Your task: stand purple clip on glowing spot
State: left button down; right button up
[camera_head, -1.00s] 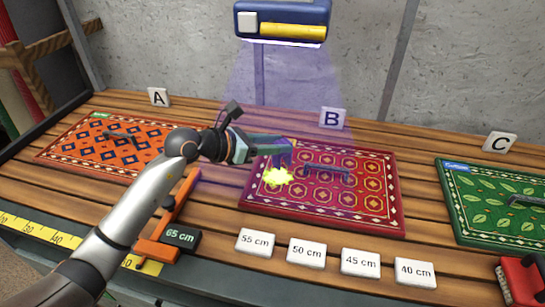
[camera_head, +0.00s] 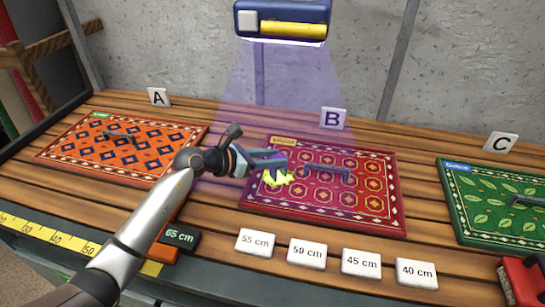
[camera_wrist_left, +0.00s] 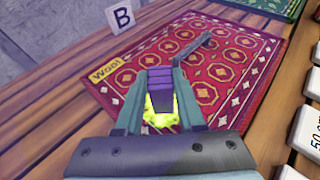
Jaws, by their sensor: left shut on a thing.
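The purple clip (camera_wrist_left: 160,84) is held between the two fingers of my left gripper (camera_wrist_left: 154,100) in the left wrist view. In the head view my left gripper (camera_head: 268,160) is over the left edge of the red rug (camera_head: 385,208) at sign B, and the clip is mostly hidden there. The glowing spot (camera_head: 277,179) is a yellow-green patch on the rug's left part, just below the fingertips. It also shows around the clip's lower end in the left wrist view (camera_wrist_left: 178,112). I cannot tell whether the clip touches the rug.
A dark handle (camera_head: 328,172) lies on the red rug. An orange rug (camera_head: 75,155) is to the left, a green rug (camera_head: 480,190) to the right. White length tiles (camera_head: 306,253) line the front. A blue lamp (camera_head: 283,20) hangs above.

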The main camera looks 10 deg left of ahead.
pick_arm(q)
jog(key=c, duration=0.5)
grip_release()
jog(key=shift+r, duration=0.1)
jog(key=v, duration=1.2)
